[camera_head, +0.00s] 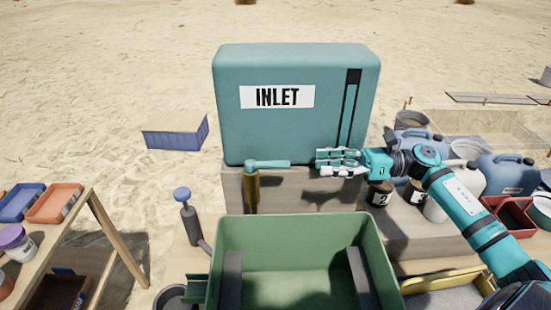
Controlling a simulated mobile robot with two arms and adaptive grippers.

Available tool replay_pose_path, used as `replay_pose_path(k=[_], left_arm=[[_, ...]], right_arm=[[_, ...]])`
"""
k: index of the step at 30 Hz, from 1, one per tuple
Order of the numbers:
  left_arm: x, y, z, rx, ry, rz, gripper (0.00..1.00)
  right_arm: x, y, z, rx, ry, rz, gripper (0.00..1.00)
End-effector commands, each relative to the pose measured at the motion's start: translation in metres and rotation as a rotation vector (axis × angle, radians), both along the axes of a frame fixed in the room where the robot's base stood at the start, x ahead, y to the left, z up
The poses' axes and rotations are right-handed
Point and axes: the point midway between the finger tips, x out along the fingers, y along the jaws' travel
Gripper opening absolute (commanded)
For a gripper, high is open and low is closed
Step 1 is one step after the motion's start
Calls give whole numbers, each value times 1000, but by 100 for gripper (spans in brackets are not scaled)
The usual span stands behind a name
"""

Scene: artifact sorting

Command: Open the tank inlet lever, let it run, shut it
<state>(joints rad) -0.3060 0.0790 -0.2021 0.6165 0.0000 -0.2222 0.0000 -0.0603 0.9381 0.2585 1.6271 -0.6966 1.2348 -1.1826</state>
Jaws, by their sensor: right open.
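The teal tank (230,120) with the INLET label stands in the middle of the view on a block. The inlet lever (270,163) is a teal handle on top of a brass-coloured pipe (251,192) at the tank's lower front. The lever points to the right, roughly level. My right gripper (319,162) comes in from the right and points left at the lever's free end. It is open and empty, with a small gap between its fingertips and the lever. My left gripper is not in view.
A green open bin (290,231) stands below the lever. A blue-capped post (187,215) is left of the pipe. A wooden rack with trays (56,203) is at the left. Jugs (508,175) and numbered jars (378,194) crowd the right. A blue crate (175,134) lies on the sand.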

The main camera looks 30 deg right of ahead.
Motion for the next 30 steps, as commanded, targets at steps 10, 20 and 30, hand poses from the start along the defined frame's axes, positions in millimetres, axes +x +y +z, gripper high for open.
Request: replay_pose_path(k=[10, 20, 30], left_arm=[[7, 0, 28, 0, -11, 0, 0], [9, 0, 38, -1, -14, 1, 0], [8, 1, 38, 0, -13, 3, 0]], right_arm=[[33, 69, 5, 5, -2, 1, 40], [49, 101, 1, 2, 0, 0, 40], [50, 103, 0, 0, 1, -1, 36]])
